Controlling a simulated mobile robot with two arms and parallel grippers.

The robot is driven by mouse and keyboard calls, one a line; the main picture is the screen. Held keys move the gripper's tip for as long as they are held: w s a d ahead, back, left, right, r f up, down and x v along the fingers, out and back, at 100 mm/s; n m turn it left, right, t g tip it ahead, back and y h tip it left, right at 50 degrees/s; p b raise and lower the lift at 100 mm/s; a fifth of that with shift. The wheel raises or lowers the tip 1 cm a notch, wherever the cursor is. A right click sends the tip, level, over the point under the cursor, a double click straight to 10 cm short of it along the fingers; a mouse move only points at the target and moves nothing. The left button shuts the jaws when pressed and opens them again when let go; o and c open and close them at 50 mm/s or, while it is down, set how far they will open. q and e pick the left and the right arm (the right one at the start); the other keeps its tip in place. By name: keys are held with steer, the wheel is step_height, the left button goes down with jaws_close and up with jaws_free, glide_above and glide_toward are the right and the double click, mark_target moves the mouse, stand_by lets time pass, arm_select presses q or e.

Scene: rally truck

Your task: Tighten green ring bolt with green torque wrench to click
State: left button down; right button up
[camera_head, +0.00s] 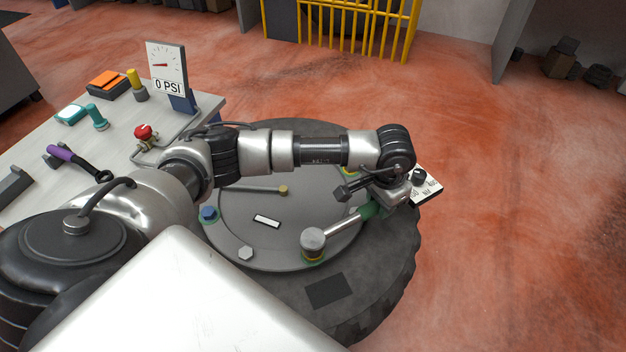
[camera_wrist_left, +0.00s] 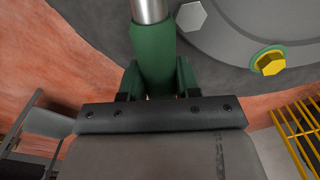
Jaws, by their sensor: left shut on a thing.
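The torque wrench has a green handle (camera_head: 368,210), a silver shaft (camera_head: 345,223) and a round grey head (camera_head: 312,238). My left gripper (camera_head: 392,200) is shut on the green handle, which also shows in the left wrist view (camera_wrist_left: 152,58). The head sits over a bolt with a gold and green rim (camera_head: 313,258) on the wheel's hub; most of that bolt is hidden, and full seating cannot be told. A yellow bolt with a green ring (camera_wrist_left: 270,64) shows in the left wrist view. A white readout card (camera_head: 428,186) is beside the gripper, partly hidden. My right gripper is out of view.
The big wheel (camera_head: 385,285) carries a blue bolt (camera_head: 208,214) and a grey hex bolt (camera_head: 245,254). A bench at left holds a 0 PSI gauge (camera_head: 166,70), a red knob (camera_head: 144,132) and a purple-handled tool (camera_head: 72,157). A yellow barrier (camera_head: 350,25) stands behind.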

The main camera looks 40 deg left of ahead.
arm_select(q)
steer(key=shift+w+a+n, duration=0.3)
steer(key=shift+a+n, duration=0.3)
steer(key=shift+a, duration=0.1)
steer(key=c, duration=1.4)
jaws_free()
jaws_close()
steer(key=shift+o, duration=0.3)
jaws_free()
jaws_close()
steer(key=shift+a, duration=0.1)
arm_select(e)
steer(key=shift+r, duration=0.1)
arm_select(q)
steer(key=shift+r, duration=0.1)
steer(key=shift+w+a, duration=0.1)
steer(key=shift+a, duration=0.05)
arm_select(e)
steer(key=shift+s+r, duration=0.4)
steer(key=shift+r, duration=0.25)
